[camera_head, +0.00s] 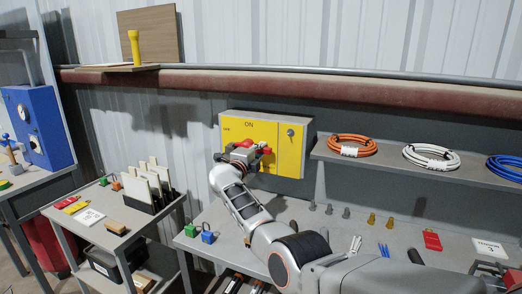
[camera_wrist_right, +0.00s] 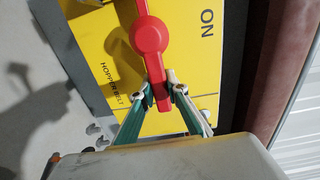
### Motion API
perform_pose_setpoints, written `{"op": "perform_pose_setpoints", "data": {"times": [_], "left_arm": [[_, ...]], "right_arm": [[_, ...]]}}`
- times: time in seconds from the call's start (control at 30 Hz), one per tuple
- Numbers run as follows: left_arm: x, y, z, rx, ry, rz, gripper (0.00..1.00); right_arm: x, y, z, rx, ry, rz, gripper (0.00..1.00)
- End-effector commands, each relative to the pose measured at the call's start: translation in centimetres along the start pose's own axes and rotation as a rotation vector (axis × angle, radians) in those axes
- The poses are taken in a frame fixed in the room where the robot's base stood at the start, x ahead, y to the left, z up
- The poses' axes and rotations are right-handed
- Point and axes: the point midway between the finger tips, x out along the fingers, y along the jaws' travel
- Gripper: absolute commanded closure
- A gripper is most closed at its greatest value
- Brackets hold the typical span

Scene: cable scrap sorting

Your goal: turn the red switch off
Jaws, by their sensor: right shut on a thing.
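The red switch (camera_wrist_right: 149,36) is a round hub with a long handle on a yellow panel (camera_wrist_right: 188,62) marked ON and HOPPER BELT. In the wrist view the handle runs down from the hub, and ON is to the right of the hub. My right gripper (camera_wrist_right: 163,92) is shut on the end of this handle, one finger on each side. In the head view the right gripper (camera_head: 246,154) is at the front of the yellow panel box (camera_head: 290,159) and hides much of the switch. My left gripper is not in view.
A shelf (camera_head: 400,165) with orange, white and blue cable coils is right of the box. The bench below holds small pegs, a red tag (camera_head: 432,240) and a padlock (camera_head: 208,237). A side table (camera_head: 90,235) with upright boards stands at left.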

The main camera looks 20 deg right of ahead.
Motion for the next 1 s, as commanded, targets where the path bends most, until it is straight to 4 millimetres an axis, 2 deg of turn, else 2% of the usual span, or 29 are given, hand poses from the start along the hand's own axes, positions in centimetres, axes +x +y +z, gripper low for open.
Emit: {"op": "perform_pose_setpoints", "data": {"times": [0.3, 0.33, 0.4, 0.77, 1.0], "left_arm": [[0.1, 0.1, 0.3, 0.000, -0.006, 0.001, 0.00], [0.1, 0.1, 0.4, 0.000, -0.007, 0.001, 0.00], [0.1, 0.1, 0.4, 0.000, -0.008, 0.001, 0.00], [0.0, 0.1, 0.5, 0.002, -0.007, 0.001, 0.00], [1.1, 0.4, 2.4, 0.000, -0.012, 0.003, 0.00]], "right_arm": [[0.0, 0.0, 0.1, -0.011, -0.002, -0.003, 1.00], [0.0, -0.1, 0.1, -0.011, -0.002, -0.003, 0.83], [0.0, -0.1, 0.1, -0.011, -0.002, -0.003, 0.68], [0.0, 0.0, 0.0, -0.001, -0.001, -0.003, 0.68], [0.0, 1.4, -0.1, 0.118, 0.000, -0.002, 0.68]]}}
